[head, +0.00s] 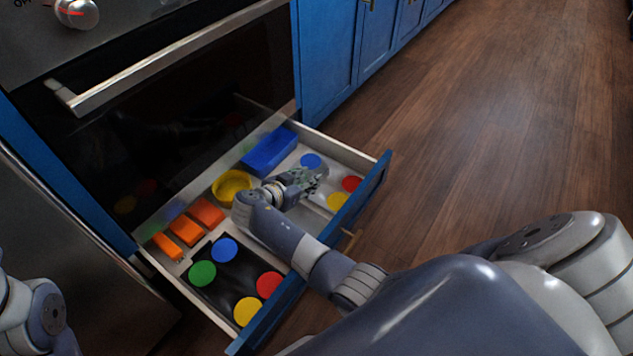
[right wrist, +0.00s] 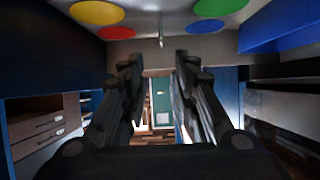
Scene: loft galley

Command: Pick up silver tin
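I cannot make out a silver tin in either view. My right gripper (head: 312,180) reaches over the right part of an open drawer (head: 372,178) in the head view. In the right wrist view its two dark fingers stand apart with an empty gap between the tips (right wrist: 158,64). The gripper and forearm hide part of the drawer floor. In the head view, part of my left arm shows at the lower left edge, and its gripper is out of frame.
The drawer holds a blue box (head: 270,150), a yellow round bowl (head: 231,188), several orange blocks (head: 186,230) and a black tray (head: 224,279) with coloured discs. More discs, one of them red (head: 351,184), lie around the gripper. An oven (head: 150,110) stands behind; wooden floor (head: 480,130) is clear.

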